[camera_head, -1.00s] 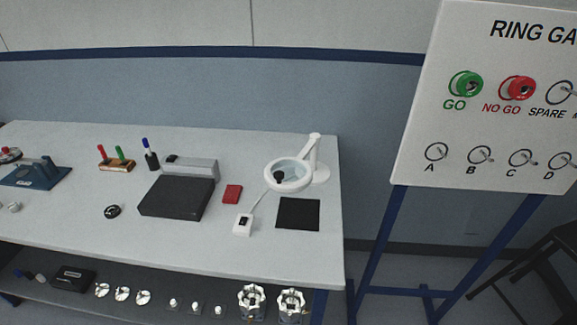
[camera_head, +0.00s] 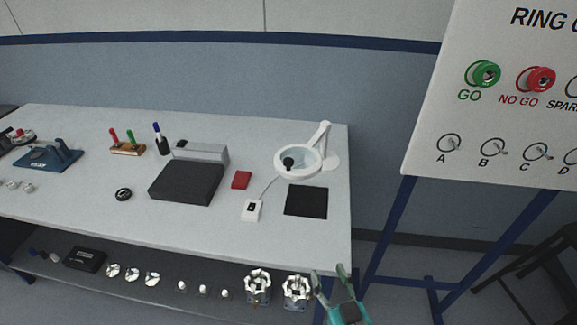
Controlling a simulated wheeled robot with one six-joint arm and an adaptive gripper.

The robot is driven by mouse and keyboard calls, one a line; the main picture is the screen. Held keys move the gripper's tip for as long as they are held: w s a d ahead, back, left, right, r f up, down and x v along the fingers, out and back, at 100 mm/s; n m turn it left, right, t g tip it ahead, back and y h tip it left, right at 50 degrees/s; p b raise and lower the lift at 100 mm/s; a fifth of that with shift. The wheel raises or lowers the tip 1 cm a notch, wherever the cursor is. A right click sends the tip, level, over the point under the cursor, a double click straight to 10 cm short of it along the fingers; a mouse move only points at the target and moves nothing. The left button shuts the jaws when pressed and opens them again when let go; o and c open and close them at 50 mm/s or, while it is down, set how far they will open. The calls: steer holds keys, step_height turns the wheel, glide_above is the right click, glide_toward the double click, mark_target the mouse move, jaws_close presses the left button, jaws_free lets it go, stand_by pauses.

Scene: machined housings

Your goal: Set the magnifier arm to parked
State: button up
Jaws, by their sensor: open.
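The magnifier arm (camera_head: 321,141) is white and stands at the right end of the table, on a round base. Its ring-shaped lens head (camera_head: 298,162) hangs out to the left of the base, above the table, with a dark knob at its left side. A thin cable runs toward a small white box (camera_head: 252,210) in front. My gripper (camera_head: 331,272) is teal, open and empty. It is low in the picture, off the table's front right corner, well away from the magnifier.
A black mat (camera_head: 306,201) lies in front of the magnifier, with a red block (camera_head: 242,180) and a dark plate (camera_head: 186,183) to the left. Machined housings (camera_head: 257,287) stand on the lower shelf. A ring gauge board (camera_head: 500,105) on blue legs stands at the right.

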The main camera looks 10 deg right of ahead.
steer(key=t, duration=0.1)
glide_toward(290, 164)
steer(key=w, duration=0.7)
steer(key=w+a, duration=0.1)
steer(key=w, duration=0.3)
steer(key=shift+w, duration=0.15)
jaws_close()
